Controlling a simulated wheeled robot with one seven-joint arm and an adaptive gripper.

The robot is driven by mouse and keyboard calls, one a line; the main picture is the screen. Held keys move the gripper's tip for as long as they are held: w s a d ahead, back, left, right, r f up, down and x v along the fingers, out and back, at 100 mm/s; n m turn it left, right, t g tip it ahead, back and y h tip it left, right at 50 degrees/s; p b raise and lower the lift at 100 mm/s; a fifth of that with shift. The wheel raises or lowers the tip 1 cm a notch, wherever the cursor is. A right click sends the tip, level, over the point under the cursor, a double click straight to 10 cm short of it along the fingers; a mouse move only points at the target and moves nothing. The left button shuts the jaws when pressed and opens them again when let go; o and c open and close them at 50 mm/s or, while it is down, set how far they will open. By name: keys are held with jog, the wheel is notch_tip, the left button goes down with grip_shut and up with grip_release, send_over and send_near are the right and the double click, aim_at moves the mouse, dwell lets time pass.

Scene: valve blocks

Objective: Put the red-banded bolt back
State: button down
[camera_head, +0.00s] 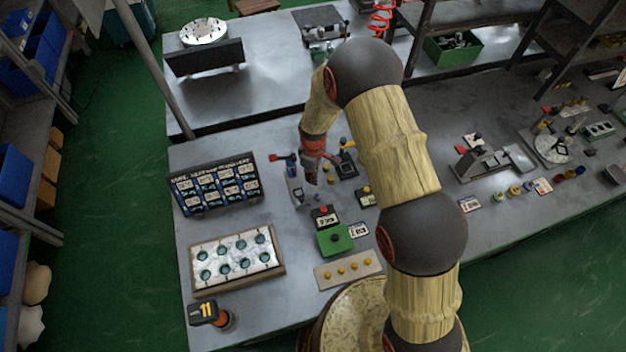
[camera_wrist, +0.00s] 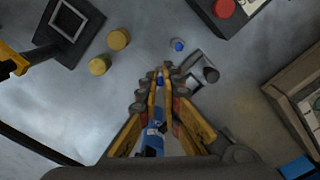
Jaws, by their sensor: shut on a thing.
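My gripper (camera_head: 312,176) is over the middle of the near bench, close above a small grey block (camera_head: 298,190). In the wrist view my gripper (camera_wrist: 163,80) is shut on a narrow thing with a little blue showing between the fingertips. The fingers hide most of it, and I see no red band, so I cannot tell if it is the red-banded bolt.
A white tray of round sockets (camera_head: 236,258) and a label rack (camera_head: 213,184) stand left.

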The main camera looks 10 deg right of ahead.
jog(key=shift+w+f, duration=0.5)
jog(key=shift+f, duration=0.1)
jog(key=shift+w+f, duration=0.1)
jog(key=shift+f, duration=1.5)
jog(key=shift+f, duration=0.1)
jog(key=c, duration=2.5)
grip_release()
jog(key=shift+f, duration=0.15)
jog(key=o, duration=0.4)
jog(key=shift+o, duration=0.5)
